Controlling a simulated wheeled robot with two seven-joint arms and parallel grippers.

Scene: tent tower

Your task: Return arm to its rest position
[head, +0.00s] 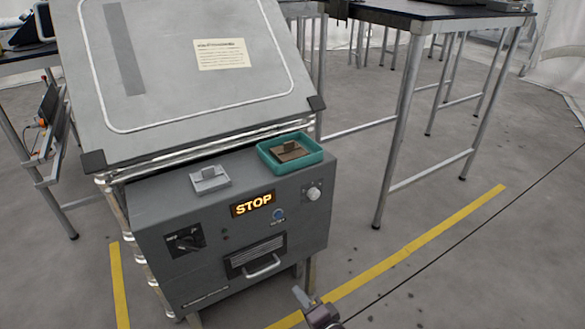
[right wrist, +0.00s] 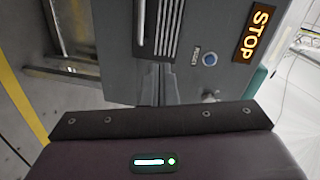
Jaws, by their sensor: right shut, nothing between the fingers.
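My right gripper (head: 301,297) shows at the bottom of the head view, low in front of the grey machine (head: 150,215). It is shut and holds nothing, apart from the machine's front. My left gripper is not in view.
A teal tray (head: 268,163) with a brown part (head: 288,152) and a grey block (head: 209,179) sit on the machine's top ledge. Tables with metal legs (head: 398,130) stand behind. The floor at right, with a yellow line (head: 420,243), is clear.

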